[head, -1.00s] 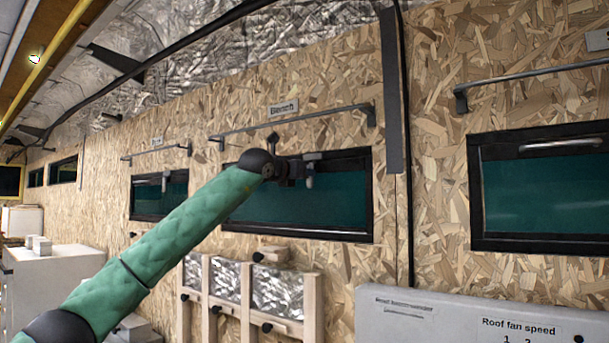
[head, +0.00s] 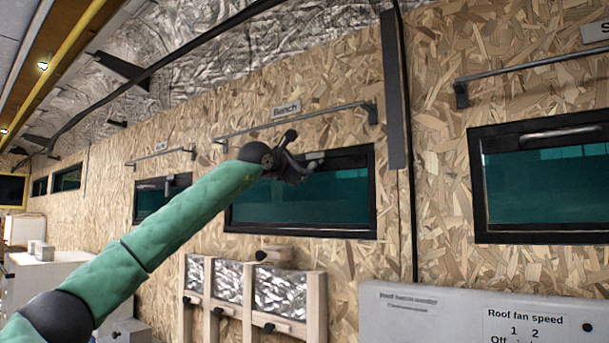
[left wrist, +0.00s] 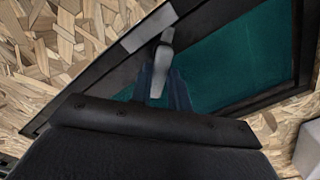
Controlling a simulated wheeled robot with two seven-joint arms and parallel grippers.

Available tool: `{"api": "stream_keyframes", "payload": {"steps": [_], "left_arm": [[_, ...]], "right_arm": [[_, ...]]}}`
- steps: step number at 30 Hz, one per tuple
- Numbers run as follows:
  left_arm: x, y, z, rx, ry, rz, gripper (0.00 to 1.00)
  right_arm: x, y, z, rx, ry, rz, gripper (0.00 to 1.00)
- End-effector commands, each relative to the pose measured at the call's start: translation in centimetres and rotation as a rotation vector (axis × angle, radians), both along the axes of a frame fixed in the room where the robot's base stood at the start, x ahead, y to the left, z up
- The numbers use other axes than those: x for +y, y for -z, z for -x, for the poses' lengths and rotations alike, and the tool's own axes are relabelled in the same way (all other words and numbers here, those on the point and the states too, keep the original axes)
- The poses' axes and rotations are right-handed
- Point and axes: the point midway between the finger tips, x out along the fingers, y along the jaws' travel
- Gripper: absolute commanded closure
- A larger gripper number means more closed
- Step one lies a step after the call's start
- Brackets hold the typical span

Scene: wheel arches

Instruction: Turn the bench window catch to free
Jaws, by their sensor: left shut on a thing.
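The bench window (head: 300,200) is a dark-framed teal pane under the "Bench" label (head: 286,108). Its grey catch (head: 316,157) sits on the top frame bar. My left gripper (head: 298,168) is at the catch. In the left wrist view the catch's grey lever (left wrist: 161,62) stands between the two dark fingers (left wrist: 162,88), which are shut on it. There the lever lies at a slant to the frame, neither along it nor square to it. In the head view the gripper hides most of the lever. My right gripper is out of view.
A grey rail (head: 300,120) runs along the wall just above the window. Another window (head: 545,180) is at the right, and a smaller one (head: 160,195) at the left. Wooden racks with foil panels (head: 255,290) and a grey fan panel (head: 470,315) stand below.

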Motion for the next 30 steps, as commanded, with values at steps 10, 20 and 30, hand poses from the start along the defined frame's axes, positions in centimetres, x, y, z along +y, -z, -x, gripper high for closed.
{"api": "stream_keyframes", "payload": {"steps": [10, 20, 30], "left_arm": [[0.3, -0.6, -0.2, -0.192, 0.0, -0.264, 1.0], [0.4, -1.1, -0.2, -0.345, 0.0, -0.473, 1.0], [0.3, -1.2, -0.3, -0.425, 0.001, -0.586, 1.0]], "right_arm": [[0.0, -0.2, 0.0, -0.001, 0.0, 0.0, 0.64], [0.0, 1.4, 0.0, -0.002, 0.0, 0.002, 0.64], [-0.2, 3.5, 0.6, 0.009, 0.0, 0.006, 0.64]]}}
